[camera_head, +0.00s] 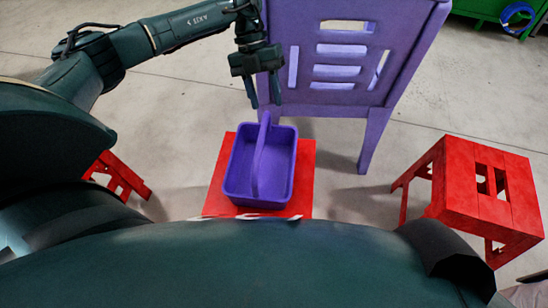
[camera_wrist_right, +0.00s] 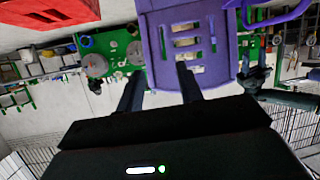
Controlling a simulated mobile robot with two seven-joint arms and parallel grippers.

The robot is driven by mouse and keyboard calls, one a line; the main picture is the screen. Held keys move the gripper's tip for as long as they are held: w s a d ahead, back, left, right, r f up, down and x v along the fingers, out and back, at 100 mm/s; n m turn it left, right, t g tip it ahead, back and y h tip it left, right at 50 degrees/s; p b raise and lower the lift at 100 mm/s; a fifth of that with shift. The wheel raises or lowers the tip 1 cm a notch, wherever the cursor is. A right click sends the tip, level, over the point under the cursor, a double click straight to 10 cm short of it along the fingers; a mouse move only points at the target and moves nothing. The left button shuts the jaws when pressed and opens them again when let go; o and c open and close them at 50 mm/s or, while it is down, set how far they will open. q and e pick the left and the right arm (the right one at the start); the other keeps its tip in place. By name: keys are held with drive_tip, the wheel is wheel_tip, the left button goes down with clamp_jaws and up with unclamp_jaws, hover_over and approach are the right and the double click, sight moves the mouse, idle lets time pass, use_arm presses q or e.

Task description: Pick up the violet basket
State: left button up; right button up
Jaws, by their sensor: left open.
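The violet basket (camera_head: 278,168) stands upright on a red stool (camera_head: 306,165) in the middle of the head view. Its handle arches over the middle, running from far to near. My left gripper (camera_head: 264,103) points down with its two fingers apart and empty. In the picture its fingertips are just beyond the far top end of the handle; I cannot tell the exact height gap. My right gripper (camera_wrist_right: 158,84) shows only in the right wrist view, fingers apart with nothing between them.
A violet chair (camera_head: 335,95) stands right behind the basket, close to my left gripper. Another red stool (camera_head: 475,190) is at the right, and part of a red one (camera_head: 118,178) shows at the left. Green shelving (camera_head: 480,8) with a blue cable (camera_head: 517,16) is at the far right.

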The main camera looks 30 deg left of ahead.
use_arm(q)
drive_tip(key=shift+y, duration=0.6)
drive_tip(key=a+b+x, duration=0.1)
drive_tip(key=x, duration=0.2)
drive_tip(key=b+x, duration=0.1)
drive_tip(key=x, duration=0.3)
drive_tip(key=a+b+x, duration=0.1)
drive_tip(key=x, duration=0.3)
drive_tip(key=shift+s+a+f, duration=0.15)
drive_tip(key=shift+a+f, duration=0.1)
drive_tip(key=shift+f, duration=0.35)
use_arm(e)
drive_tip(key=shift+w+a+f+n+t+y, duration=0.15)
drive_tip(key=shift+w+a+n+t+y, duration=0.05)
drive_tip(key=shift+w+t, duration=0.25)
drive_tip(key=shift+w+a+f+n+t+y, duration=0.1)
drive_tip(key=shift+w+a+n+t+y, duration=0.1)
drive_tip(key=shift+w+t, duration=0.25)
use_arm(q)
drive_tip(key=shift+c, duration=0.5)
use_arm(e)
drive_tip(key=shift+s, duration=0.1)
use_arm(q)
drive_tip(key=shift+r, duration=0.1)
clamp_jaws()
use_arm(e)
drive_tip(key=shift+d, duration=0.1)
